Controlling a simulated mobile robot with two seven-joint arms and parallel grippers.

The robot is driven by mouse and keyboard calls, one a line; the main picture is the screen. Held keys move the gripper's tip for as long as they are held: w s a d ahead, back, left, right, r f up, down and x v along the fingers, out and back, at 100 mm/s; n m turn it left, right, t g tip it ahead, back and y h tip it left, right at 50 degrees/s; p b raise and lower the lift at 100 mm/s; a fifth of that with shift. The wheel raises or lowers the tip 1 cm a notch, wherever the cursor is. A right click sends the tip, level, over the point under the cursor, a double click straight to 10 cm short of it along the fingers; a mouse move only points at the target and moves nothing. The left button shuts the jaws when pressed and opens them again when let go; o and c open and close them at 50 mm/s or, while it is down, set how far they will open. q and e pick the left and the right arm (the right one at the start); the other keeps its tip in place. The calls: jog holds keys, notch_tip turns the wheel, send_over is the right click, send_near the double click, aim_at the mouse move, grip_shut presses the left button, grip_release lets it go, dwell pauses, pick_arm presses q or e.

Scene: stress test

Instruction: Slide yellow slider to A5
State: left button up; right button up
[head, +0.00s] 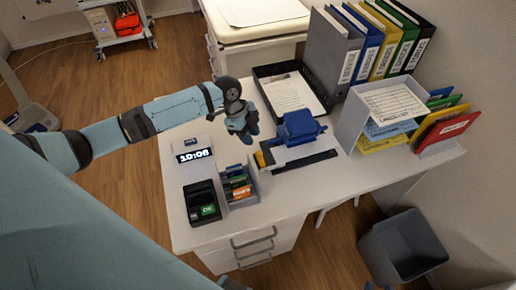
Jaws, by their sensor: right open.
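A hole punch with a blue body (300,127) and a pale base stands in the middle of the desk, with a long black strip (305,161) along its near side. The small yellow slider (260,158) shows at the left end of that strip. Size marks such as A5 are too small to read. My left gripper (243,134) hangs over the desk, pointing down, to the left of the punch and beyond the slider. It appears apart from the slider. Its fingers are too small and dark to tell their opening. My right gripper is not in view.
A grey organizer (245,198) with coloured items stands close in front of the slider. Left of it are a black box (201,204) and a clock (193,154). A black paper tray (264,72) stands behind, and a file holder (352,122) at right. The desk's front right is clear.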

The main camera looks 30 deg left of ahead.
aim_at(259, 153)
pick_arm(q)
jog(key=x, duration=0.7)
jog(key=shift+f, duration=0.15)
grip_shut()
